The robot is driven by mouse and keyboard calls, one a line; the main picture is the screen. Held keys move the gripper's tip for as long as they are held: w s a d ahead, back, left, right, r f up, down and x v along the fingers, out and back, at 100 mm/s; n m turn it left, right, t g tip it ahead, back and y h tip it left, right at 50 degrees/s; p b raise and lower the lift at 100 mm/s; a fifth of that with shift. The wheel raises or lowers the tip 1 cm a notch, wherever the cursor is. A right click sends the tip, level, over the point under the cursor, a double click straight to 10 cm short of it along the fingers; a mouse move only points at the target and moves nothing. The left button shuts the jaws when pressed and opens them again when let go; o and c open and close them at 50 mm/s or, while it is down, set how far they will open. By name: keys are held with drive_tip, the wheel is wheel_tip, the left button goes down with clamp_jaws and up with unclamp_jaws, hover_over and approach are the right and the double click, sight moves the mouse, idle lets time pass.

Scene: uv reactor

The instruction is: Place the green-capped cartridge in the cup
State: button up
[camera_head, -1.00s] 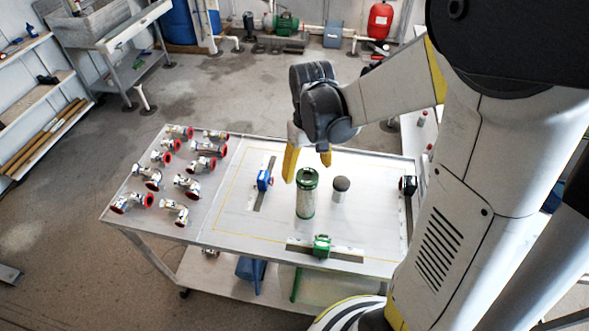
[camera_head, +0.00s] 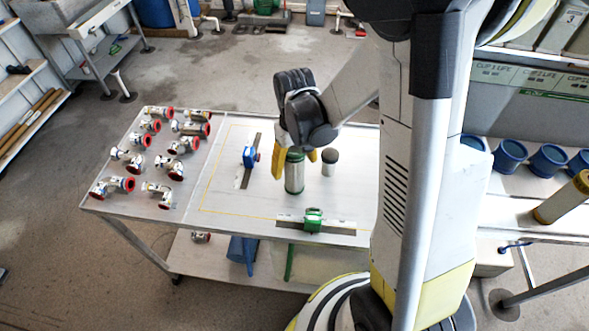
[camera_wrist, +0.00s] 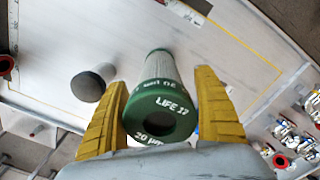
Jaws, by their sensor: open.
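The green-capped cartridge (camera_head: 294,178) stands upright on the white table. It has a pale body and green end caps. My gripper (camera_head: 295,166) is open above and around its upper end, pointing down. In the wrist view the cartridge (camera_wrist: 160,112) shows its round green cap with a dark central hole, between the two yellow fingers (camera_wrist: 162,82). Gaps show beside the cap, and I see no firm grip. Several blue cups (camera_head: 510,153) stand on a bench at the right, below panels with lettering. Which cup is meant cannot be told.
A short grey-topped cylinder (camera_head: 329,162) stands close right of the cartridge. A blue clamp-like block (camera_head: 250,156) and a green one (camera_head: 313,219) sit on the table. Several red-ended pipe fittings (camera_head: 150,150) lie at left. A yellow-ended cartridge (camera_head: 562,198) is on the right bench.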

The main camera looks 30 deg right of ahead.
sight(295, 154)
drive_tip(key=c, duration=1.5)
drive_tip(key=shift+o, duration=0.2)
drive_tip(key=shift+r, duration=0.1)
drive_tip(key=shift+r+p, duration=0.3)
drive_tip(key=shift+r, duration=0.25)
wheel_tip(295, 154, up, 3)
drive_tip(key=shift+r+p, duration=0.1)
drive_tip(key=shift+p, duration=0.6)
drive_tip(key=s+d+r+p, duration=0.3)
drive_tip(key=s+d+r, duration=0.3)
drive_tip(key=d, duration=0.3)
drive_tip(key=shift+s+d+r, duration=0.2)
drive_tip(key=shift+s+r, duration=0.05)
drive_tip(key=shift+s, duration=0.25)
drive_tip(key=shift+s, duration=0.1)
